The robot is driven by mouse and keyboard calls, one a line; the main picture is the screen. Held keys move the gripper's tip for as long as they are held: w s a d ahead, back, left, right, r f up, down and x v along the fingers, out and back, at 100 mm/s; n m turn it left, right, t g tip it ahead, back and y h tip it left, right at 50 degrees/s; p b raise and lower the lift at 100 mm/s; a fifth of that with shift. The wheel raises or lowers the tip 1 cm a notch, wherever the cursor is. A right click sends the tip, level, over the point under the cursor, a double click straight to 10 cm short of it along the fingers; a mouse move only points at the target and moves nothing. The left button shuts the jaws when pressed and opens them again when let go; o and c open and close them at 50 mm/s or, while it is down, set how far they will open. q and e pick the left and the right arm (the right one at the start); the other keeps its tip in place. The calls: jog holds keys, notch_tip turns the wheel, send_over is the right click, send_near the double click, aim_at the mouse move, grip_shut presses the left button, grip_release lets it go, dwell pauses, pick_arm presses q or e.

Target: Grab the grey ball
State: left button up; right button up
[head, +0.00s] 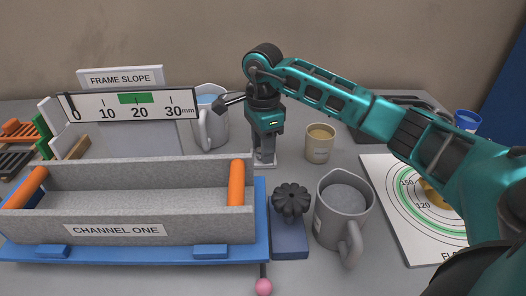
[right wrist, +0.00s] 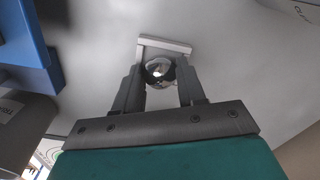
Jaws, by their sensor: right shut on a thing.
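The grey ball (right wrist: 158,71) is shiny and shows in the right wrist view between the two fingers of my right gripper (right wrist: 160,88). A small pale square-edged holder (right wrist: 165,44) lies around or just beyond it. In the head view my right gripper (head: 264,154) points straight down over this pale holder (head: 265,165), behind the channel's right end. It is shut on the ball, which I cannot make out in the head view. I cannot tell whether the ball is still resting in the holder. My left gripper is not in view.
The grey channel (head: 150,232) on a blue base (head: 140,252) fills the left front. A grey mug (head: 340,215), a dark knob (head: 291,199) and a tan cup (head: 319,144) stand to the right. Another mug (head: 209,130) is behind the gripper's left. A slope scale (head: 130,105) stands at the back.

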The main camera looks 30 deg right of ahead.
jog(key=c, duration=0.3)
